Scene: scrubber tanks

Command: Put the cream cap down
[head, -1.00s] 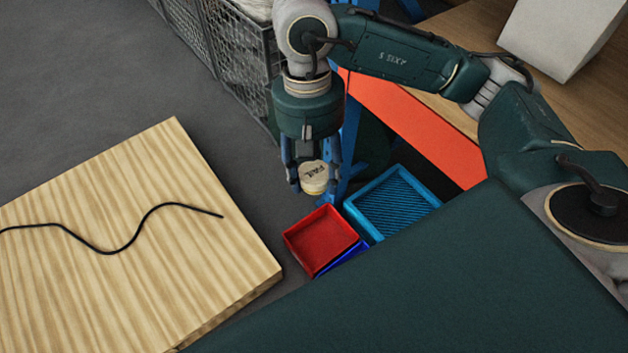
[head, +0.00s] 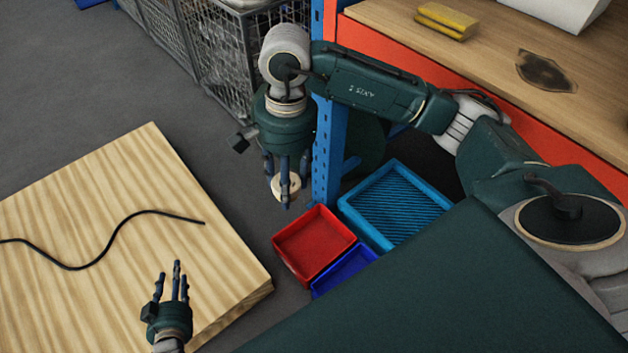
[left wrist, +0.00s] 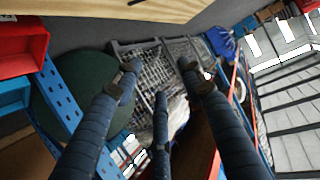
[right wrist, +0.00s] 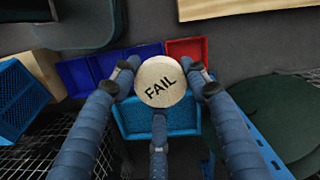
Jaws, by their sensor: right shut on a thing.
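The cream cap (head: 279,187) is round and pale. In the right wrist view its face (right wrist: 161,82) reads "FAIL". My right gripper (head: 285,186) is shut on it, its fingers around the rim. It holds the cap in the air, above and left of the red tray (head: 315,245) in the head view. A finger hides part of the cap there. My left gripper (head: 172,277) is over the near part of the wooden table. Its fingers stand apart, with nothing between them in the left wrist view (left wrist: 160,80).
Beside the red tray are a dark blue tray (head: 343,270) and a larger light blue tray (head: 396,206). A black cable (head: 110,240) lies on the wooden table (head: 150,170). A blue post (head: 327,150), a shelf (head: 480,50) and wire cages (head: 225,55) stand behind.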

